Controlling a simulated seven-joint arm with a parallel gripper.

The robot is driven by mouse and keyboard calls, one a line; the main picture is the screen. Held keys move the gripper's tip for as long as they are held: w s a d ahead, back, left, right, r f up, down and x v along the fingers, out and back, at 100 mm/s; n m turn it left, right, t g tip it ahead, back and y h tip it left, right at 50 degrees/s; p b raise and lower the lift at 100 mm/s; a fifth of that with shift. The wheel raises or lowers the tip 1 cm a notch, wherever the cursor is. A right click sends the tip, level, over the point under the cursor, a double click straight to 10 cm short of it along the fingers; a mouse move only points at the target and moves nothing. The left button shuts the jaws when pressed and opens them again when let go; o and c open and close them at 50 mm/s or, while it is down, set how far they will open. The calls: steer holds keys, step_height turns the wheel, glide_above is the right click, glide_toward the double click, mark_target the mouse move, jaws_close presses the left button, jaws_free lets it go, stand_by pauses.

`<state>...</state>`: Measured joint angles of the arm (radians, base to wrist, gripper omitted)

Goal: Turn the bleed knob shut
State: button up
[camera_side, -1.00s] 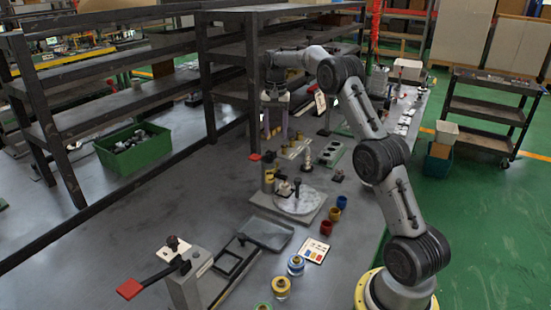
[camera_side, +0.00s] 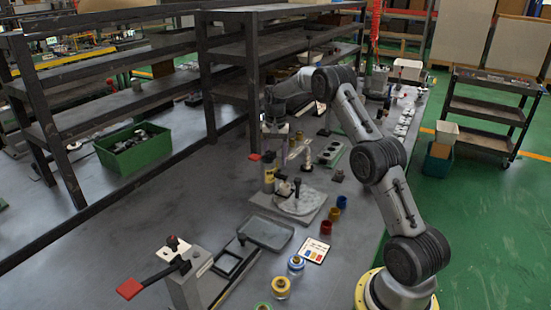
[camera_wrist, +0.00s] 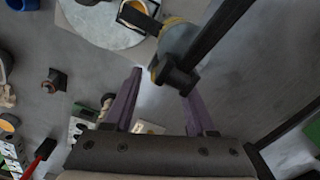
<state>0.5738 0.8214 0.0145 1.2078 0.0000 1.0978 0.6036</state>
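My gripper (camera_wrist: 160,82) shows two purple fingers standing apart in the wrist view, with nothing held between them. A yellowish cylinder body (camera_wrist: 172,42) with a dark fitting and a long dark bar lies just ahead of the fingertips. The dark fitting (camera_wrist: 180,78) overlaps the right fingertip's line; I cannot tell whether they touch. In the side view, a yellow-and-black cylinder (camera_side: 268,179) stands beside a round pale plate (camera_side: 300,205) on a grey base, and my gripper (camera_side: 283,160) hangs close behind it. I cannot tell for sure which part is the bleed knob.
A grey tray (camera_side: 266,235), a colour card (camera_side: 314,250) and a red-handled lever fixture (camera_side: 130,289) lie nearer the camera. A dark shelf (camera_side: 250,60) stands behind.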

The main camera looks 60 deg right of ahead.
jaws_close()
steer(key=shift+m, duration=0.3)
steer(key=m, duration=0.5)
steer(key=shift+r+m, duration=0.1)
steer(key=shift+m, duration=0.2)
steer(key=m, duration=0.5)
steer(key=shift+m, duration=0.3)
stand_by(0.4)
steer(key=shift+o, duration=0.3)
jaws_free()
